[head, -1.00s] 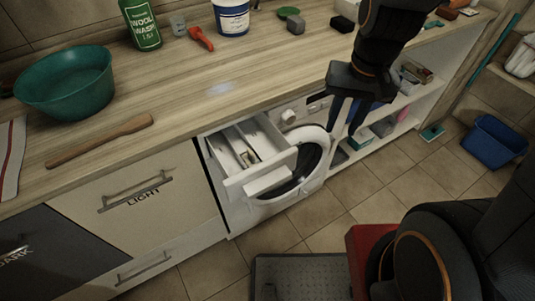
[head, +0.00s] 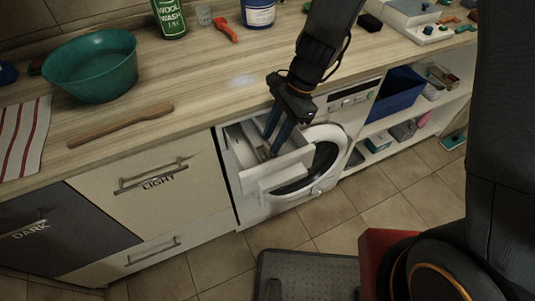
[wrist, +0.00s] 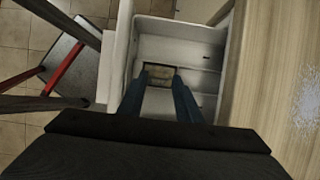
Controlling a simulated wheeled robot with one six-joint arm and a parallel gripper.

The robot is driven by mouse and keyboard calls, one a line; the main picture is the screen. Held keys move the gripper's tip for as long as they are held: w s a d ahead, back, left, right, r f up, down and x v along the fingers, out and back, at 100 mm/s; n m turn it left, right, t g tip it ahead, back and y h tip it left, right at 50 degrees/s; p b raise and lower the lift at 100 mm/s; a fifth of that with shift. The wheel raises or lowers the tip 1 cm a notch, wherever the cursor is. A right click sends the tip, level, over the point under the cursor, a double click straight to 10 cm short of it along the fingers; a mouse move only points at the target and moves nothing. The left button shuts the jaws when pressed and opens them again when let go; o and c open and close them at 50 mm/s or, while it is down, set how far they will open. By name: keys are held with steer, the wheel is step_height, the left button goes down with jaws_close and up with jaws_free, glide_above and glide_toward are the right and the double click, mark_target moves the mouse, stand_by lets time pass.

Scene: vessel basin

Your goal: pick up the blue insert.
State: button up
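My gripper (head: 270,147) reaches down into the open white detergent drawer (head: 291,163) of the washing machine. Its two dark blue fingers are apart in the wrist view (wrist: 162,74), with no object clearly between them. Beyond the fingertips, a small tan-brown patch (wrist: 159,74) shows in a compartment of the drawer. I cannot tell whether it is a part or the drawer floor. I cannot make out a blue insert apart from the fingers; the fingers partly cover that compartment.
The wooden counter (head: 215,95) lies just above the drawer, with a green bowl (head: 92,68), wooden paddle (head: 120,124), and wool wash bottle (head: 169,17). The round washer door (head: 322,160) is below. A blue bin (head: 396,93) stands on the shelf at right.

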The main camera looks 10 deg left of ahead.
mark_target(268, 153)
steer(key=shift+x, duration=1.6)
steer(key=shift+d, duration=0.1)
steer(key=c, duration=0.7)
